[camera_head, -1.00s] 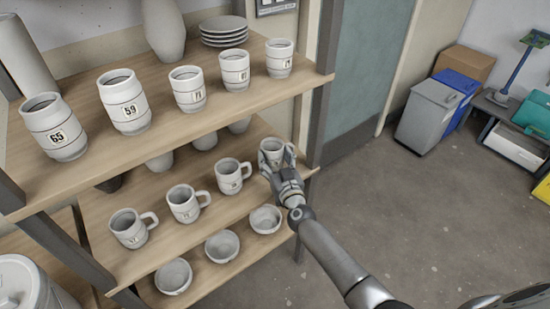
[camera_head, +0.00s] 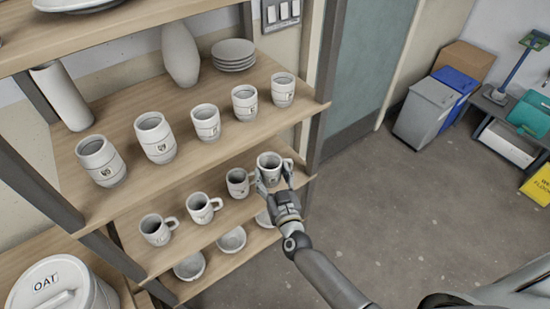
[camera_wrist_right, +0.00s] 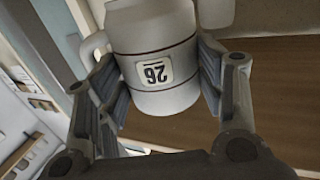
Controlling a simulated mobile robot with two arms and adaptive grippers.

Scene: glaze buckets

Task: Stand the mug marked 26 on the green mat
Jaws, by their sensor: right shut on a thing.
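The mug marked 26 (camera_wrist_right: 155,45) is white with dark bands and a handle; its label reads upside down in the right wrist view. My right gripper (camera_wrist_right: 160,90) is shut on it, with a finger on each side of the body. In the head view the mug (camera_head: 269,160) is upright at the right end of the middle shelf, with my right gripper (camera_head: 274,176) around it. I cannot tell whether its base touches the shelf. The green mat is not in view. My left gripper is not in view.
Several white mugs line the upper shelf (camera_head: 178,92). More handled mugs, such as this one (camera_head: 203,208), stand left on the middle shelf. Bowls (camera_head: 231,240) sit below. A grey post (camera_head: 313,80) borders the shelves.

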